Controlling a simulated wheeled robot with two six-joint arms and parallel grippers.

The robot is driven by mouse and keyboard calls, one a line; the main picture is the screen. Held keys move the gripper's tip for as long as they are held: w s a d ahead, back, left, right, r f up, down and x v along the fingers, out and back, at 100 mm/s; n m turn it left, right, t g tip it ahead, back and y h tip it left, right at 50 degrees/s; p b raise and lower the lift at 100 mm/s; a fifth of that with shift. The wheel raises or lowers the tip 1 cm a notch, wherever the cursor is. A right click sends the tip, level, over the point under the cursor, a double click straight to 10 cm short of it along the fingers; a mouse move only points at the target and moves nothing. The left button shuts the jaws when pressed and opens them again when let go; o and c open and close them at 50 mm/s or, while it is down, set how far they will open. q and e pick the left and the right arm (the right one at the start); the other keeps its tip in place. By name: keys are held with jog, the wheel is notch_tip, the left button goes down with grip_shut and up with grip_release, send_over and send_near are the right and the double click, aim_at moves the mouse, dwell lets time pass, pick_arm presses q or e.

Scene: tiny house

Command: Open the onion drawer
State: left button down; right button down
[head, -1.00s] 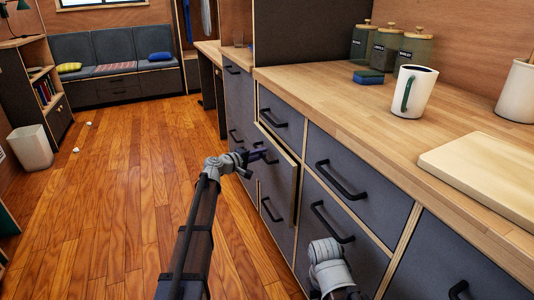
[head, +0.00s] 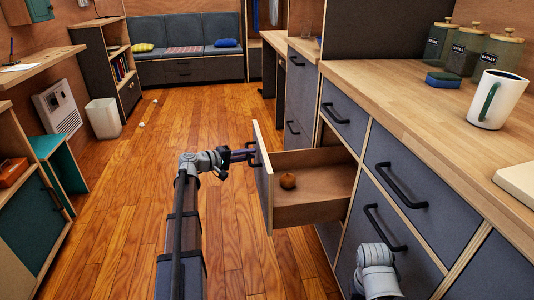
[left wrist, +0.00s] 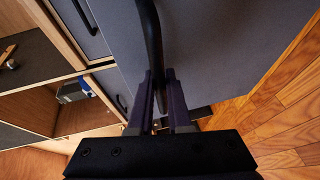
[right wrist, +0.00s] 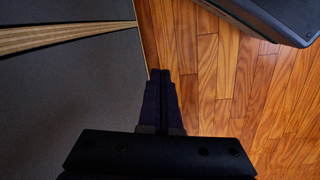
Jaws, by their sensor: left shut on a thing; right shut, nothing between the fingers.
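The onion drawer (head: 305,210) stands far out from the grey cabinet, with its wooden inside showing. My left gripper (head: 250,155) is at the outer side of the drawer front. In the left wrist view its fingers (left wrist: 160,75) are shut on the black bar handle (left wrist: 150,30). My right gripper is shut and empty in the right wrist view (right wrist: 163,75), above the floor beside a grey cabinet front. In the head view only its wrist shows; the fingers are hidden.
Closed grey drawers (head: 400,195) with black handles flank the open one. The wooden counter (head: 400,88) above holds a white mug (head: 497,100), a blue sponge (head: 443,80) and several jars.

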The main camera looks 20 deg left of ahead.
pick_arm(q)
jog(key=shift+s+a, duration=0.75)
jog(key=shift+a, duration=0.3)
jog(key=shift+s+a, duration=0.7)
jog(key=shift+a, duration=0.35)
jog(key=c, duration=0.9)
grip_release()
jog(key=shift+o, duration=0.2)
jog(key=p+v, duration=0.1)
jog(key=v, duration=0.6)
jog(key=shift+s+a, duration=0.2)
jog(key=shift+s, duration=0.1)
jog(key=shift+r, duration=0.1)
